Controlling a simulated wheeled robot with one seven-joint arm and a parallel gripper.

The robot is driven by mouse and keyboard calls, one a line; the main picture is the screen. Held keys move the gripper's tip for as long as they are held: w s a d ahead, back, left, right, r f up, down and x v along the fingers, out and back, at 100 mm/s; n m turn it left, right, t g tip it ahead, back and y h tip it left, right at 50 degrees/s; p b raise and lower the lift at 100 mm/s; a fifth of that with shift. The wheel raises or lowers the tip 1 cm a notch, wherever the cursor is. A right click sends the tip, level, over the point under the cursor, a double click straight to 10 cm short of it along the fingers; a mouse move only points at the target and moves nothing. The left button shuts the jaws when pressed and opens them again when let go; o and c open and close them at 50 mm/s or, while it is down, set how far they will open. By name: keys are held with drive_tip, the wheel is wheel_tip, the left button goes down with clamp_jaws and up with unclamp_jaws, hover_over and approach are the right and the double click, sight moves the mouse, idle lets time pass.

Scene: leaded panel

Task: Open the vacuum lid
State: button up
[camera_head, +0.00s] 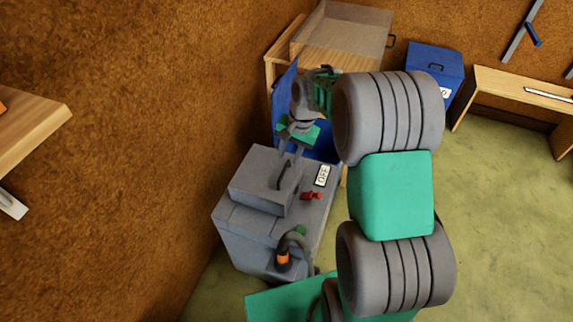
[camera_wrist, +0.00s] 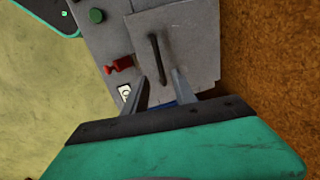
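The vacuum is a grey box (camera_head: 240,229) against the brown wall. Its lid (camera_head: 256,183) is a raised grey block on top with a dark bar handle (camera_head: 288,172); it looks closed. In the wrist view the lid (camera_wrist: 196,45) fills the upper middle, and the handle (camera_wrist: 154,52) runs up from between my fingertips. My gripper (camera_head: 290,147) is above the handle end, pointing down at it. In the wrist view my gripper (camera_wrist: 162,76) is open, fingers apart, one on each side of the handle's near end. Whether they touch it I cannot tell.
A red switch (camera_head: 312,196), an OFF label (camera_head: 322,176) and a green button (camera_wrist: 96,16) are beside the lid. A hose with an orange band (camera_head: 283,258) is at the front. A blue open bin (camera_head: 283,95) stands behind, close to my wrist. Green floor lies right.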

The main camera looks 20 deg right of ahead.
sight(285, 169)
drive_tip(key=f, duration=0.3)
drive_tip(key=a+f, duration=0.1)
drive_tip(key=f, duration=0.1)
drive_tip(key=shift+w+f, duration=0.35)
drive_tip(key=shift+c, duration=0.4)
clamp_jaws()
idle(0.6)
